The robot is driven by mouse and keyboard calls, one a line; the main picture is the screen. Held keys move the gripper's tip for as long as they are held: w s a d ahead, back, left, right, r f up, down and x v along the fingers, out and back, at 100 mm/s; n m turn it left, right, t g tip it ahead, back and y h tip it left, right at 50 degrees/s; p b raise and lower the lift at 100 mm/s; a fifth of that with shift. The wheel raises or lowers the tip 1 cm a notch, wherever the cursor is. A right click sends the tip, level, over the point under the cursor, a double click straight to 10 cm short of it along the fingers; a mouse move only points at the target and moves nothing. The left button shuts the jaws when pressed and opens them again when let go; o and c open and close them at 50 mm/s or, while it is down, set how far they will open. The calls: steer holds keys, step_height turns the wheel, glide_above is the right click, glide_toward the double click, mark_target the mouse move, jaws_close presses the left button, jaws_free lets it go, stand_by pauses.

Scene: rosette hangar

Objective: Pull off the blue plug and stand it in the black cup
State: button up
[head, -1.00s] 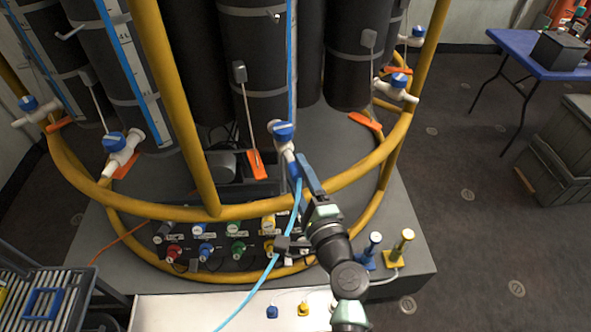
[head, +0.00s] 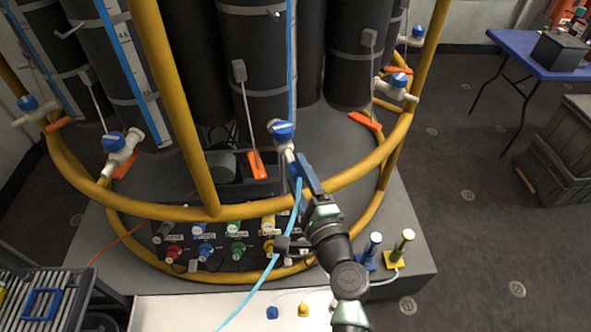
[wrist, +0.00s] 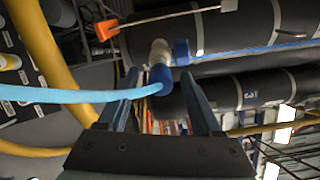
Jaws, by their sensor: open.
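The blue plug (wrist: 161,78) sits on the white spout of a valve with a blue handle (head: 282,132); a light-blue hose (wrist: 70,95) runs out of it to the left in the wrist view. My gripper (wrist: 160,82) is open, with one finger on each side of the plug. I see gaps between the fingers and the plug in the wrist view; how deep it lies between them is hard to tell. In the head view my arm partly hides the plug. A dark object (head: 98,322) at the bottom left edge is cut off; I cannot tell if it is the black cup.
A yellow pipe ring (head: 340,200) curves close around my gripper. Below it is a panel of coloured connectors (head: 205,250). Blue (head: 371,250) and yellow (head: 402,248) posts stand right of my arm. A white bench (head: 180,312) lies in front.

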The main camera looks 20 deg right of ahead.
mark_target(299, 179)
jaws_close()
stand_by(1.3)
steer(key=shift+s, duration=0.15)
steer(key=shift+s, duration=2.85)
steer(key=shift+a+f, duration=0.1)
steer(key=shift+a, duration=0.05)
